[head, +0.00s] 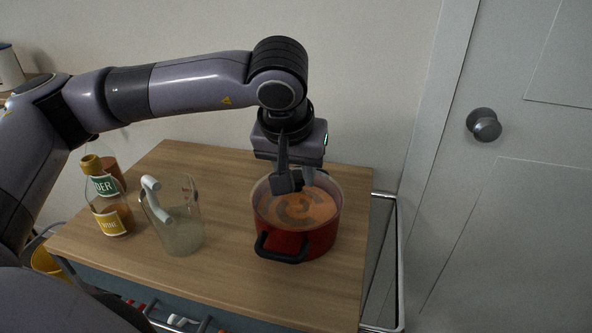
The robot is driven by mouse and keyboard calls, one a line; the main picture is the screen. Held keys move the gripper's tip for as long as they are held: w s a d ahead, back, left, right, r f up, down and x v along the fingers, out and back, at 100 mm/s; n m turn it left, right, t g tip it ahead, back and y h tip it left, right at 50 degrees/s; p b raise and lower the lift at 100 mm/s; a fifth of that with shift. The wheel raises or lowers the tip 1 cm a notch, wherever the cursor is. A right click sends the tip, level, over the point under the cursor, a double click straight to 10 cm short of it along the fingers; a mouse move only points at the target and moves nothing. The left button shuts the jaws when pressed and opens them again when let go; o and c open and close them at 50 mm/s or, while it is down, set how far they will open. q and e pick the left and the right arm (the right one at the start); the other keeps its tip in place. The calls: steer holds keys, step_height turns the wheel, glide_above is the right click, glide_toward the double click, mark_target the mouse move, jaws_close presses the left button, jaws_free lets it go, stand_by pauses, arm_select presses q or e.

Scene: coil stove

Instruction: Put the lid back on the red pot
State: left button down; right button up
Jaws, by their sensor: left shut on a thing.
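The red pot (318,243) stands at the right end of the wooden table, with a black handle facing the front. A see-through lid (268,203) covers its mouth, and an orange content shows through it. My left gripper (299,183) points down from above and is shut on the lid near its middle; the fingers hide the knob. The lid looks roughly level and lined up with the rim. I cannot tell whether it rests on the rim or hangs just above it. My right gripper is not in view.
A clear jug (182,234) with a pale handle stands left of the pot. A yellow-capped bottle (110,205) and a brown container (112,172) stand further left. Bare table (225,285) lies in front. A metal rail (400,265) runs along the right side, beside a grey door (500,225).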

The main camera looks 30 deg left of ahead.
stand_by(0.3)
arm_select(q)
steer(key=shift+c, duration=0.9)
jaws_free()
steer(key=shift+r+p, duration=2.2)
steer(key=shift+r, duration=1.35)
jaws_close()
